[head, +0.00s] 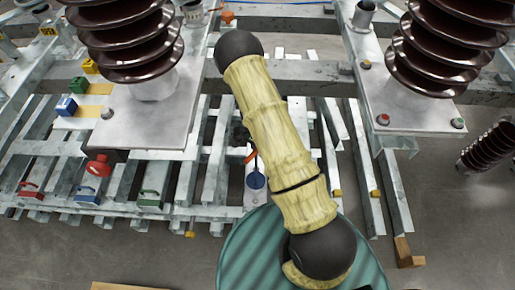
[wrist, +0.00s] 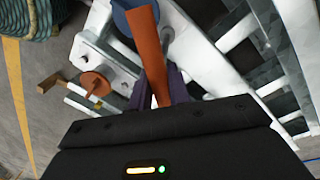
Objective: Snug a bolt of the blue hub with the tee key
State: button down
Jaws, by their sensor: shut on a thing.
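In the wrist view the hub (wrist: 121,19) is partly covered by the orange bar of the tee key (wrist: 147,50). The key also shows as a short orange piece in the head view (head: 251,156). My gripper (wrist: 168,88) is shut on the key, which points toward the hub. Whether the key touches a bolt cannot be told; the bolts are hidden.
An orange disc (wrist: 95,83) sits left of the key. Brown insulators (head: 125,40) rise on both sides. A red knob (head: 98,166) and coloured blocks are at left. Steel beams leave gaps.

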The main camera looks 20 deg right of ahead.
jog(key=shift+r, duration=0.1)
jog(key=shift+r+p, duration=1)
jog(key=shift+r, duration=0.1)
